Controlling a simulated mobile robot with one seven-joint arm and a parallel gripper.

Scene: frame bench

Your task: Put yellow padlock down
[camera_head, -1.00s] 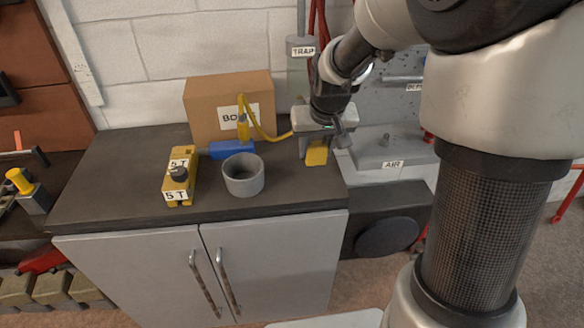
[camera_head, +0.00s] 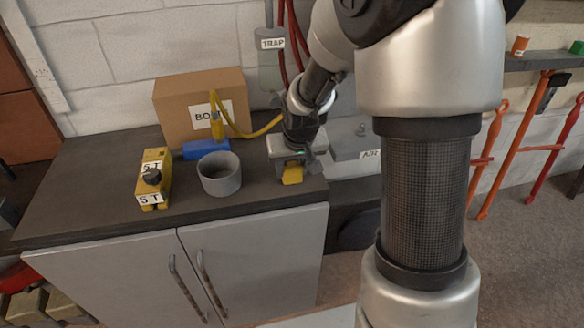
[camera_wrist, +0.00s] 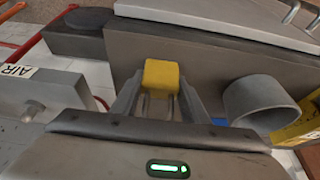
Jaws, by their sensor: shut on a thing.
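The yellow padlock (camera_head: 292,174) hangs body down below my gripper (camera_head: 290,160), over the right end of the dark bench top (camera_head: 95,185). My gripper is shut on it. In the wrist view the padlock's yellow body (camera_wrist: 161,74) shows beyond the fingertips of my gripper (camera_wrist: 158,100), with its grey shackle between the fingers. I cannot tell whether the padlock touches the bench top.
A grey cup (camera_head: 219,176) stands left of the padlock, with a yellow block marked 5 T (camera_head: 153,180) further left. A blue object (camera_head: 205,149) and a cardboard box (camera_head: 170,105) are behind. Bare bench top lies in front, near its edge.

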